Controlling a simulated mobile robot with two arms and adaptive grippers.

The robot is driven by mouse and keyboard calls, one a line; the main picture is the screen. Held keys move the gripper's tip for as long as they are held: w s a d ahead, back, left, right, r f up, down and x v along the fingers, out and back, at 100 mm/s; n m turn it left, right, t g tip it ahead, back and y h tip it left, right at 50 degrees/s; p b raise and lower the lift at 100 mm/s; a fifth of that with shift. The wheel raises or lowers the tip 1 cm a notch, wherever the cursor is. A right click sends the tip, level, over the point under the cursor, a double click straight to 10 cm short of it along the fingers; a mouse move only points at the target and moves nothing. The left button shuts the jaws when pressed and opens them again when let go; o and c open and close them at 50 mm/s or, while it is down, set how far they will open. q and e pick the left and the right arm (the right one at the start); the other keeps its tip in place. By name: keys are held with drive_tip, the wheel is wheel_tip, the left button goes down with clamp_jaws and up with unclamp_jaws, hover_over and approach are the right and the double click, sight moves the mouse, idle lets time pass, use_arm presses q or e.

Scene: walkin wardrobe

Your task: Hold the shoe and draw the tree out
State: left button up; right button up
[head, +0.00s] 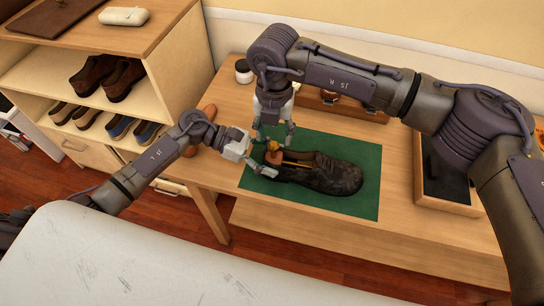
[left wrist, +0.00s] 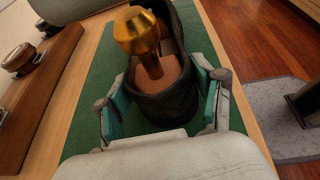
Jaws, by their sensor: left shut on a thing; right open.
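A dark shoe (head: 335,174) lies on a green mat (head: 357,206) on the wooden table, toe to the right. A shoe tree with a brass knob (head: 273,146) and wooden heel block sits inside the shoe. In the left wrist view the knob (left wrist: 137,32) stands above the block (left wrist: 158,76) at the shoe's heel opening. My left gripper (head: 268,165) is shut on the heel end of the shoe (left wrist: 172,107), its teal fingers (left wrist: 163,108) on both sides. My right gripper (head: 274,138) is open, pointing down around or just above the knob; contact is unclear.
A wooden box (head: 343,105) and a small jar (head: 243,72) stand behind the mat. A dark-lined tray (head: 447,185) is at the table's right. A shelf unit (head: 125,62) with several shoes stands at the left. The mat's front right is clear.

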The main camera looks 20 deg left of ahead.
sight(274, 144)
drive_tip(key=shift+f, duration=2.6)
clamp_jaws()
drive_tip(key=shift+w+d, duration=0.15)
drive_tip(key=shift+d, duration=0.65)
drive_tip(key=shift+r, duration=0.65)
drive_tip(key=shift+d, duration=0.2)
idle(0.7)
drive_tip(key=shift+r, duration=0.65)
idle(0.5)
drive_tip(key=shift+d, duration=0.25)
idle(0.7)
